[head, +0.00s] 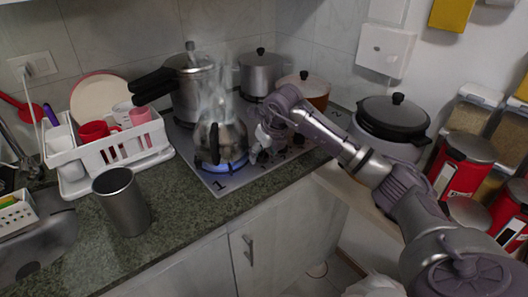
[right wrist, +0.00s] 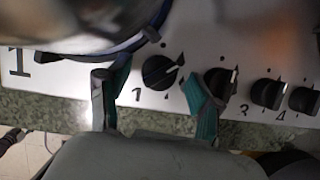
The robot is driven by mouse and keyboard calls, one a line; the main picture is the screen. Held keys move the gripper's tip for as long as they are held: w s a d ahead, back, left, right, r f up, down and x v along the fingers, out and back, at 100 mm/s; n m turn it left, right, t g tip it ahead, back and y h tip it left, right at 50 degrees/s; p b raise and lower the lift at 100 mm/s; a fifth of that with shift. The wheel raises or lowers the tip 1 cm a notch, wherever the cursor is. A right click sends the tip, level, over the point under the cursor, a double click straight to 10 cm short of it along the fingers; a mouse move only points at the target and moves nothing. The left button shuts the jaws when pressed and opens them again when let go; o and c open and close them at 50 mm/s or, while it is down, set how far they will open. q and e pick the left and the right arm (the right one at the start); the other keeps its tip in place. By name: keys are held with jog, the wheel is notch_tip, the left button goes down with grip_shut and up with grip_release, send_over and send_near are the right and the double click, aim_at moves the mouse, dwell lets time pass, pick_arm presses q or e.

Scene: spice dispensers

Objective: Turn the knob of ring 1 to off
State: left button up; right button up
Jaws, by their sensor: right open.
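The kettle (head: 221,141) stands steaming on ring 1, with a blue flame (head: 224,166) under it, beside the printed 1 (head: 219,186) on the hob. In the right wrist view the black knob of ring 1 (right wrist: 160,72) sits on the hob's front strip, its pointer turned toward the upper right. My right gripper (right wrist: 155,84) is open, with one teal-padded finger on each side of this knob; I cannot tell whether they touch it. In the head view my right gripper (head: 263,147) is beside the kettle and largely covers this knob. My left gripper is not in view.
More knobs (right wrist: 268,93) line the strip to the right, the closest beside my right finger. The kettle's dark base (right wrist: 100,25) is close above the fingers. Pots (head: 260,74) stand behind, a metal cup (head: 122,203) and dish rack (head: 113,150) to the left.

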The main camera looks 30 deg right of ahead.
jog(key=c, duration=1.1)
jog(key=shift+c, duration=0.2)
jog(key=shift+d, duration=0.1)
jog(key=shift+n+y, duration=0.3)
jog(key=shift+n, duration=0.5)
jog(key=shift+w+d+n+y+b, duration=0.15)
jog(key=shift+n+y+b, duration=0.35)
jog(key=shift+n, duration=0.7)
jog(key=n+y, duration=0.1)
jog(key=n, duration=0.2)
jog(key=n+g, duration=0.1)
jog(key=n, duration=0.1)
jog(key=shift+d+r+n+y, duration=0.1)
jog(key=shift+n+y, duration=0.3)
